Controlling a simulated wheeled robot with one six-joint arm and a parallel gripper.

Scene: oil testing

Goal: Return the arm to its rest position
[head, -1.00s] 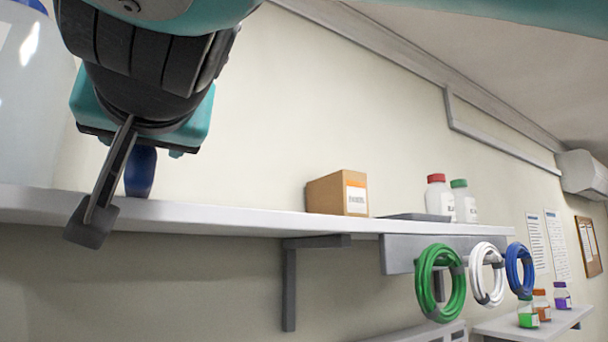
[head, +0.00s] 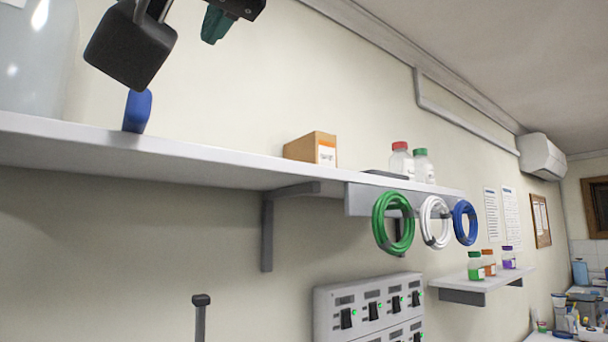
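Part of my gripper shows at the top left of the head view, above the long shelf. One dark finger pad (head: 131,48) is clear to see. The rest of the gripper is cut off by the top edge, so I cannot tell its opening. A dark and teal part of my arm shows just right of it. No held object is visible.
The long shelf (head: 215,160) holds a blue object (head: 137,111), a large clear container (head: 35,60), a cardboard box (head: 300,148) and two capped bottles (head: 401,161). Green, white and blue coils (head: 379,222) hang below. A switch panel (head: 368,312) and a small shelf (head: 470,285) are lower right.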

